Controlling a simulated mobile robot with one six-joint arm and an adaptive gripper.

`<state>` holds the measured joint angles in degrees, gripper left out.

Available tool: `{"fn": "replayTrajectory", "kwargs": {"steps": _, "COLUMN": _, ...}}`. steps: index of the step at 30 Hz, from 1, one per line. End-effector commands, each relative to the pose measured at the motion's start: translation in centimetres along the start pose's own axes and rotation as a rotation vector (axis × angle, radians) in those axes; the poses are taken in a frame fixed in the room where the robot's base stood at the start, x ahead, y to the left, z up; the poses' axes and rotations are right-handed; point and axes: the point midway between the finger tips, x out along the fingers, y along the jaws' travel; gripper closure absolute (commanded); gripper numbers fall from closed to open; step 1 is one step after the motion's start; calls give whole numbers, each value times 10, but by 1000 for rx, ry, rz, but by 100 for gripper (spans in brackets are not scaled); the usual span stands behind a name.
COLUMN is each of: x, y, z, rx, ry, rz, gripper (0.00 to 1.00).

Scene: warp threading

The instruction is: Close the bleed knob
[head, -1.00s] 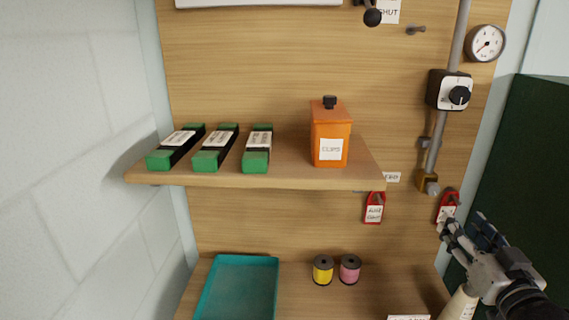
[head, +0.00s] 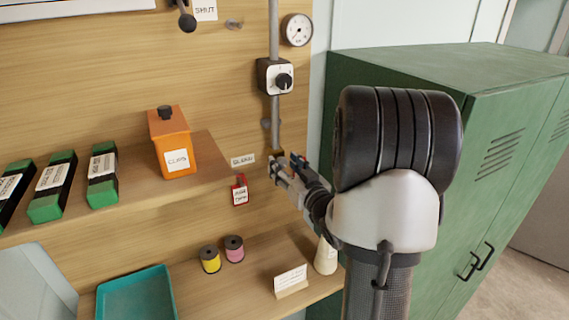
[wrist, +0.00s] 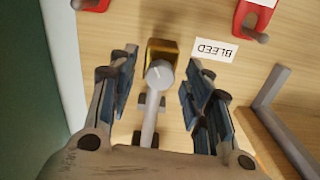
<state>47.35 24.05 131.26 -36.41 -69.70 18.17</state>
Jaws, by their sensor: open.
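The bleed knob (wrist: 159,73) is a grey round end on a brass fitting (wrist: 161,48), beside an upside-down BLEED label (wrist: 213,51) in the wrist view. A grey bar runs down from it in that view. My gripper (wrist: 158,84) is open, with one finger on each side of the knob and visible gaps; I cannot tell its depth to the knob. In the head view my gripper (head: 284,164) is at the lower end of the grey pipe (head: 275,133), right of the BLEED label (head: 242,160). It mostly hides the knob there.
A red tag (head: 240,192) hangs left of my gripper. A black dial box (head: 275,77) and a gauge (head: 297,30) are above. A wooden shelf (head: 130,196) with an orange clips tin (head: 173,140) is left. A green cabinet (head: 400,60) stands right.

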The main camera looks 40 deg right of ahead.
Motion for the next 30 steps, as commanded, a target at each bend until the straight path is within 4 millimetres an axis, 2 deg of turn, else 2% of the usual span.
{"fn": "replayTrajectory", "kwargs": {"steps": 10, "x": 4, "y": 0, "z": 0, "rx": 0, "ry": 0, "rz": 0, "gripper": 55}}
{"fn": "replayTrajectory", "kwargs": {"steps": 30, "x": 3, "y": 0, "z": 0, "rx": 0, "ry": 0, "rz": 0, "gripper": 100}}
